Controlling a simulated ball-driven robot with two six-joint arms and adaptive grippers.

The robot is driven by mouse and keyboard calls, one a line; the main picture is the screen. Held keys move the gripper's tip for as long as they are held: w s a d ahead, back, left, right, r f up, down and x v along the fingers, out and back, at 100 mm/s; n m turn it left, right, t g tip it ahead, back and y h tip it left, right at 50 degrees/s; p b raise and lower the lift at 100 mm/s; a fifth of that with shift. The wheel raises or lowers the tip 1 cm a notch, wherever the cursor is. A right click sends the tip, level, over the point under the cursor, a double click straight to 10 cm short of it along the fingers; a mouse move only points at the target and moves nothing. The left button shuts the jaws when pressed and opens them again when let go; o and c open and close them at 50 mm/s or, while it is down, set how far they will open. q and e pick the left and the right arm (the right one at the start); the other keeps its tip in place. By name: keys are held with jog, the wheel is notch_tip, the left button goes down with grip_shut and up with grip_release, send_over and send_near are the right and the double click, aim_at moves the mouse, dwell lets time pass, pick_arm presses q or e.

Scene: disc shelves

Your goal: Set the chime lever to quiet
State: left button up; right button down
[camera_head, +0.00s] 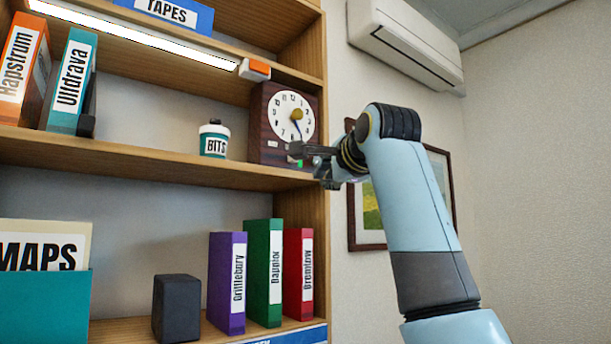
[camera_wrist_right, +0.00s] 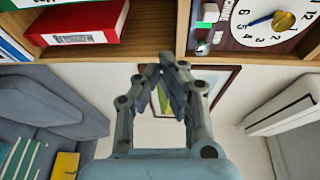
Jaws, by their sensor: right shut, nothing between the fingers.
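A dark wooden clock (camera_head: 262,120) with a white face and a brass knob at its centre stands at the right end of the middle shelf. Its lower front has small white labels and a green mark (camera_head: 300,163). In the wrist view the clock face (camera_wrist_right: 270,38) is turned over at the upper right, beside a chime label (camera_wrist_right: 223,20), a green mark (camera_wrist_right: 203,25) and a small pale knob (camera_wrist_right: 202,48). I cannot tell the lever's setting. My right gripper (camera_head: 291,150) is shut and empty in front of the clock's lower part; its fingertips (camera_wrist_right: 172,60) show below the clock. My left gripper is out of view.
A BITS jar (camera_head: 214,140) stands left of the clock. An orange-and-white item (camera_head: 255,69) is at the light strip above. Binders and a dark box (camera_head: 176,308) fill the lower shelf. A framed picture (camera_head: 442,180) hangs behind my right arm.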

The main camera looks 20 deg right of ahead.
jog(key=shift+t, duration=0.5)
jog(key=r, duration=0.6)
jog(key=shift+s, duration=0.35)
jog(key=shift+f, duration=0.1)
jog(key=w+p, duration=0.3)
jog(key=w, duration=0.5)
jog(key=shift+w, duration=0.35)
jog(key=shift+w+a, duration=0.1)
jog(key=shift+w, duration=0.55)
